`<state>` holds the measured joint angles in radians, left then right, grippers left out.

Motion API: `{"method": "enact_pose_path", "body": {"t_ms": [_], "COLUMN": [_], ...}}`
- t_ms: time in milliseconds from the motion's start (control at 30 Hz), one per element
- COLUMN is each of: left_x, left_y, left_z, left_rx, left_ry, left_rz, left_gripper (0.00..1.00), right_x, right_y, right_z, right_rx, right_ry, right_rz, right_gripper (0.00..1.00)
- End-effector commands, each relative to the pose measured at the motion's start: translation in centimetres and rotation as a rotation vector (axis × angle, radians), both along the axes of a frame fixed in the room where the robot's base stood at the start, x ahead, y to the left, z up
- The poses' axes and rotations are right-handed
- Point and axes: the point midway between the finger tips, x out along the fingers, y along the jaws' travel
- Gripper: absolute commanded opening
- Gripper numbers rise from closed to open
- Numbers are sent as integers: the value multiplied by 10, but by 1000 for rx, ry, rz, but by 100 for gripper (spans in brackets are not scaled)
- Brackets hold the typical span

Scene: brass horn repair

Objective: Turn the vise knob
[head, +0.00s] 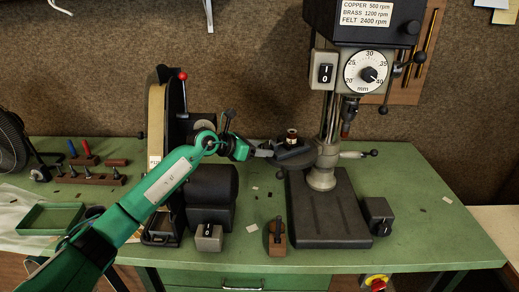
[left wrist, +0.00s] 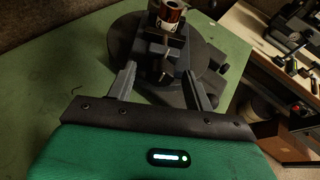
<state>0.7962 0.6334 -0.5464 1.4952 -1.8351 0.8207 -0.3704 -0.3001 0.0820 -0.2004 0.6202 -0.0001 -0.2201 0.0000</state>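The dark vise (head: 293,153) sits on the drill press's round table and holds a small copper-coloured cylinder (head: 292,136) upright. My left gripper (head: 268,150) reaches in from the left and points at the vise's left side. In the left wrist view its two grey fingers (left wrist: 160,88) are spread apart, with the vise (left wrist: 172,48) ahead of them. The vise knob (left wrist: 164,74) shows as a small dark end in the gap between the fingers. I see no finger touching it. The copper cylinder also shows in the wrist view (left wrist: 167,15). My right gripper is in neither view.
The drill press head (head: 365,45) with its dial overhangs the vise, and its dark base (head: 328,215) stands on the green bench (head: 430,200). A belt sander (head: 160,110) stands close behind my left arm. A switch box (head: 208,237) and a small wooden block (head: 277,238) sit in front.

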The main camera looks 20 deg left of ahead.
Motion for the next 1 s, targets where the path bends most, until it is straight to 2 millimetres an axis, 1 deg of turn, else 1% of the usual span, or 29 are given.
{"method": "enact_pose_path", "body": {"t_ms": [233, 367, 467, 567, 800, 1000], "left_x": [0, -5, -13, -26, -61, -83], "left_y": [0, 5, 14, 26, 57, 76], "left_z": [0, 1, 4, 10, 30, 44], "left_rx": [1, 2, 4, 4, 4, 3], "left_ry": [0, -1, -2, -2, -1, -1], "left_rz": [0, 0, 1, 1, 2, 1], "left_gripper": [52, 52, 52, 52, 52, 52], "right_x": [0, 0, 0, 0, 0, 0], "right_y": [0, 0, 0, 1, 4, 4], "right_z": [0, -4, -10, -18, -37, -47], "right_rx": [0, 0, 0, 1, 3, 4], "right_ry": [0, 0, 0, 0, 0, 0], "right_rz": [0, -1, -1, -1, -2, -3], "right_gripper": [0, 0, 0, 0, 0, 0]}}
